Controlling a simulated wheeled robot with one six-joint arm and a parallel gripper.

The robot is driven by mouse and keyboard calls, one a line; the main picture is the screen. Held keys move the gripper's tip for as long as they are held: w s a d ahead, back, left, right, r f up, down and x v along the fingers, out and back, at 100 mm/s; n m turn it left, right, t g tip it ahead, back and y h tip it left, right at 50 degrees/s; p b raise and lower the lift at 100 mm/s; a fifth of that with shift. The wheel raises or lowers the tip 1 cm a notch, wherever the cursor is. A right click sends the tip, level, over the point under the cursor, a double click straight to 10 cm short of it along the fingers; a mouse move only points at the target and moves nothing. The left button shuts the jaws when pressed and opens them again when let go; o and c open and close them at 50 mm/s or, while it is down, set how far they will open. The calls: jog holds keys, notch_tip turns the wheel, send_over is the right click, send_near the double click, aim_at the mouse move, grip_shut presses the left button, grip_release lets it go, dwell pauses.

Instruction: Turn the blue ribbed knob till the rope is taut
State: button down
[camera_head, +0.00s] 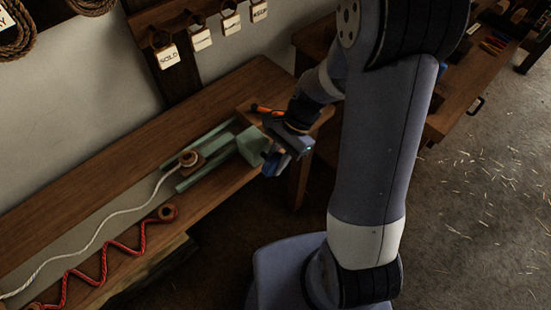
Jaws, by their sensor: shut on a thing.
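The blue ribbed knob (269,165) shows in part at the right end of a pale green tensioning frame (251,147) on the bench. My gripper (280,152) is at the knob and shut on it; the fingers and the arm hide much of it. The white rope (103,225) runs from a wooden piece (187,159) between the green rails toward the lower left. It lies in loose curves and is slack.
A red rope (103,258) zigzags along the bench (95,170) between wooden pegs. Tags (168,56) hang on the wall behind. A second bench (460,85) stands at right. The straw-strewn floor (480,200) is open at lower right.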

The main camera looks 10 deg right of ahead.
jog(key=g+y, duration=0.2)
jog(key=y, duration=0.1)
jog(key=g+y, duration=0.1)
jog(key=y, duration=0.1)
jog(key=shift+w+d+f+g, duration=0.1)
jog(key=shift+f+g, duration=0.2)
jog(key=shift+f, duration=0.05)
jog(key=g+y+b, duration=0.2)
jog(key=g+y, duration=0.1)
jog(key=y, duration=0.1)
jog(key=shift+f+y, duration=0.15)
jog(key=shift+y, duration=0.25)
jog(key=c, duration=1.2)
grip_release()
jog(key=shift+c, duration=0.2)
jog(key=p+v, duration=0.9)
jog(key=p, duration=0.2)
jog(key=shift+w+d+p, duration=0.15)
jog(key=shift+w+p, duration=0.15)
jog(key=shift+p, duration=0.05)
